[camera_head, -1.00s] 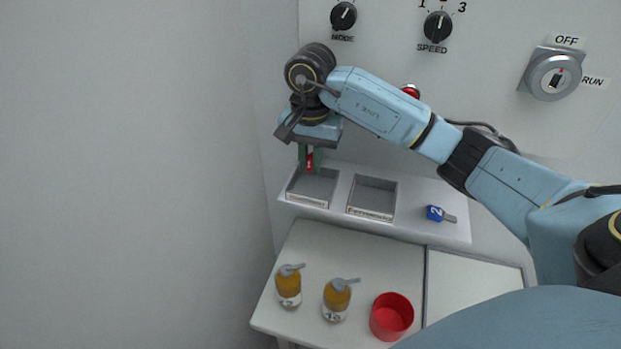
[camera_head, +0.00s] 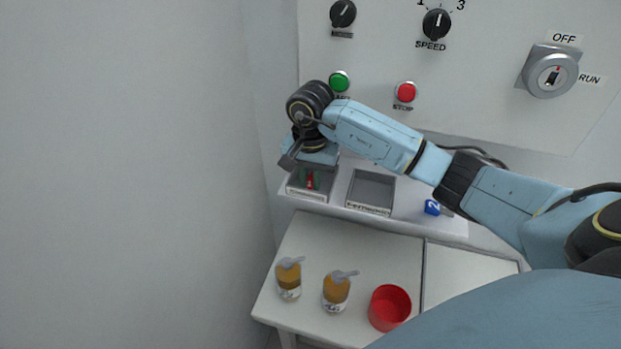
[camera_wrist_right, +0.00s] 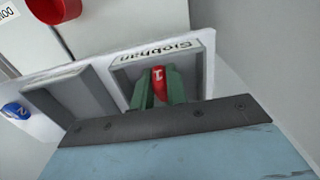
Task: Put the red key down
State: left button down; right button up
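The red key (camera_head: 310,181) is between the green fingers of my right gripper (camera_head: 311,178), low in the left grey tray (camera_head: 307,195) on the shelf. In the right wrist view the key's red head (camera_wrist_right: 158,80) with a white 1 shows between the two fingers (camera_wrist_right: 159,92), which are shut on it. The tray (camera_wrist_right: 207,62) around it bears a name label. I cannot tell whether the key touches the tray floor. The key's lower part is hidden. My left gripper is not in view.
An empty second tray (camera_head: 371,190) stands to the right, then a blue key (camera_head: 432,208) marked 2. Below are two amber bottles (camera_head: 288,280) (camera_head: 336,292) and a red cup (camera_head: 389,308). The panel above has knobs, a green button (camera_head: 339,81), a red button (camera_head: 405,92) and a key switch (camera_head: 551,75).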

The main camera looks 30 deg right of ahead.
aim_at(310, 176)
jog(key=o, duration=0.4)
notch_tip(310, 176, up, 7)
jog(key=p, duration=0.4)
jog(key=shift+r+p, duration=0.3)
jog(key=shift+r, duration=0.2)
